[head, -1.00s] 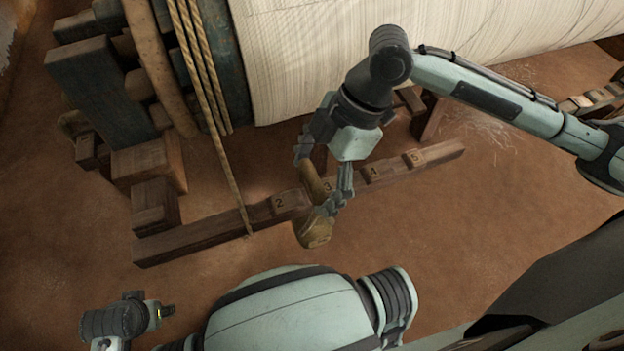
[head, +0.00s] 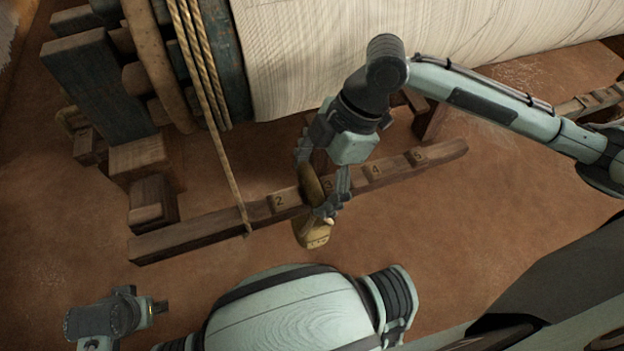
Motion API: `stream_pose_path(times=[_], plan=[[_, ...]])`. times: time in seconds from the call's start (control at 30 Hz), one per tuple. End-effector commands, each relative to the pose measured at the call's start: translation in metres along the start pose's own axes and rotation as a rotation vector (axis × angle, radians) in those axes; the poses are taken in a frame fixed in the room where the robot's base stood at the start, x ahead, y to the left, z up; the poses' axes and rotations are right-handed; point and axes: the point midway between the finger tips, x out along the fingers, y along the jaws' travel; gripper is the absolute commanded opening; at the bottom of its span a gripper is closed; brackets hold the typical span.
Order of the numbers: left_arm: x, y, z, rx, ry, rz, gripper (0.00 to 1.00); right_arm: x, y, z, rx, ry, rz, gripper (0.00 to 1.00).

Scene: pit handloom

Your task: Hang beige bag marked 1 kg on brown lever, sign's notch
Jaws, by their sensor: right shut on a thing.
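The brown lever (head: 190,236) is a long dark wooden bar running from lower left to upper right, with notches marked 2, 3, 4 and 5. My right gripper (head: 326,200) is over the lever by the notch marked 3 and is shut on the beige bag (head: 313,236). The bag's body shows below the lever's near edge, and its brown upper part crosses in front of the bar between 2 and 3. I cannot tell whether it touches the lever. The bag's marking is too small to read.
A rope (head: 226,165) comes down to the lever left of notch 2. Wooden blocks (head: 150,202) stand at the left. The white warp roll (head: 380,45) lies behind. A second notched bar (head: 590,102) is at far right. The reddish floor (head: 480,240) in front is clear.

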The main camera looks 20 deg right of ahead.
Motion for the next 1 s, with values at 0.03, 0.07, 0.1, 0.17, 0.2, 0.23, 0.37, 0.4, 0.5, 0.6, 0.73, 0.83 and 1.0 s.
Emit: stream_pose_path(times=[0.03, 0.07, 0.1, 0.17, 0.2, 0.23, 0.37, 0.4, 0.5, 0.6, 0.73, 0.83, 1.0], plan=[[0.0003, -0.0006, -0.0022, 0.004, 0.004, -0.001, 0.42, -0.0015, 0.0008, -0.0015, -0.002, 0.003, 0.004, 0.24], [0.0003, -0.0007, -0.0028, 0.005, 0.005, -0.001, 0.42, -0.0015, 0.0008, -0.0015, -0.002, 0.003, 0.004, 0.24], [0.0001, -0.0006, -0.0027, 0.004, 0.005, -0.001, 0.42, -0.0015, 0.0008, -0.0015, -0.002, 0.003, 0.004, 0.24], [-0.0004, -0.0005, -0.0025, 0.003, 0.004, -0.001, 0.42, -0.0014, 0.0008, -0.0014, -0.002, 0.003, 0.003, 0.24], [-0.0009, -0.0005, -0.0024, 0.003, 0.004, 0.0, 0.42, -0.0013, 0.0007, -0.0014, -0.001, 0.003, 0.003, 0.24], [-0.0014, -0.0005, -0.0024, 0.003, 0.004, 0.0, 0.42, -0.0011, 0.0007, -0.0013, -0.001, 0.003, 0.003, 0.24], [-0.0035, -0.0007, -0.0025, 0.001, 0.003, 0.0, 0.42, -0.0001, 0.0008, -0.0009, -0.001, 0.004, 0.003, 0.24], [-0.0042, -0.0007, -0.0026, 0.001, 0.002, 0.0, 0.42, 0.0003, 0.0009, -0.0007, -0.001, 0.004, 0.004, 0.24], [-0.0057, -0.001, -0.0028, 0.001, 0.002, 0.0, 0.42, 0.0014, 0.0011, 0.0, -0.001, 0.003, 0.004, 0.24], [-0.0064, -0.001, -0.0029, 0.0, 0.002, 0.001, 0.42, 0.0025, 0.0011, 0.0006, -0.001, 0.003, 0.004, 0.24], [-0.0061, -0.0009, -0.0027, 0.0, 0.002, 0.001, 0.42, 0.0033, 0.001, 0.0009, -0.001, 0.002, 0.004, 0.24], [-0.006, -0.0008, -0.0026, 0.0, 0.002, 0.001, 0.42, 0.0035, 0.0009, 0.001, -0.001, 0.002, 0.004, 0.24], [-0.0059, -0.0008, -0.0026, 0.0, 0.002, 0.001, 0.42, 0.0038, 0.0006, 0.0012, -0.001, 0.002, 0.002, 1.0]])
